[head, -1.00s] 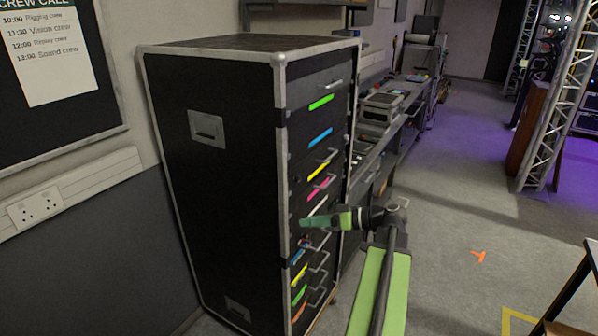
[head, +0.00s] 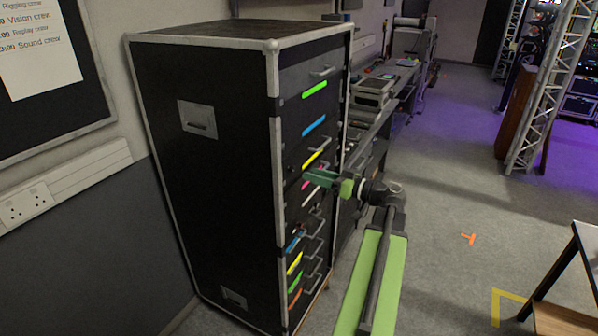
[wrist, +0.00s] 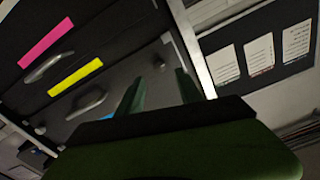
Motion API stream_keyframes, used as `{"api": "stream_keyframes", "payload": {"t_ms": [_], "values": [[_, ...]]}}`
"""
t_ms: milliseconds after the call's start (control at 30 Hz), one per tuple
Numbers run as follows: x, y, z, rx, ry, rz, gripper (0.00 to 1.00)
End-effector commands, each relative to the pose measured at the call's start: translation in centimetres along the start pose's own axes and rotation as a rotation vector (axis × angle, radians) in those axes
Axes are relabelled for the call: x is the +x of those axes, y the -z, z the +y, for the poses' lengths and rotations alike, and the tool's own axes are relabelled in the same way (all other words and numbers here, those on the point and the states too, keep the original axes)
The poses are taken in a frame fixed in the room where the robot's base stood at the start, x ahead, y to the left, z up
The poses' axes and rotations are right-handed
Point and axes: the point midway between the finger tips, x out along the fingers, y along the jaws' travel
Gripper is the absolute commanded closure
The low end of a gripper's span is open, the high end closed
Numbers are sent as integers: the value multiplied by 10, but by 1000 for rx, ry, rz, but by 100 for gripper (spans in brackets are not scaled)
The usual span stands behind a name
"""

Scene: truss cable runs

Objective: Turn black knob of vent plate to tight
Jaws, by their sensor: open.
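My gripper (head: 308,178) is open and empty in front of the drawer front of the tall black case, level with the yellow and pink labels. In the wrist view its two green fingers (wrist: 160,74) stand apart and point at the case front. A small dark knob-like shape (wrist: 159,65) shows between the fingertips, on a dark panel with a blue label; I cannot tell for certain that it is the vent plate's black knob. The fingers look clear of it. No vent plate or knob can be made out in the head view.
The black case (head: 205,190) stands against the wall and has several drawers with coloured labels and handles. A workbench (head: 375,110) runs behind it. Open floor (head: 440,210) lies to the right, with an orange mark (head: 468,238) and a table (head: 575,270).

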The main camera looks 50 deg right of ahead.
Motion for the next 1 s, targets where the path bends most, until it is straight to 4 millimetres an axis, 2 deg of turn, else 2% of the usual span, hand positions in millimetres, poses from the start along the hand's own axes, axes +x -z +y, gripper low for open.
{"api": "stream_keyframes", "payload": {"t_ms": [100, 300, 667, 900, 1000], "values": [[28, 0, 0, 0, 2, -1, 57], [55, 0, 0, 0, 0, 0, 57], [60, 0, 1, 0, -2, 0, 58], [59, 0, 1, 0, -2, 0, 90], [59, 0, 1, 0, -2, 0, 100]]}}
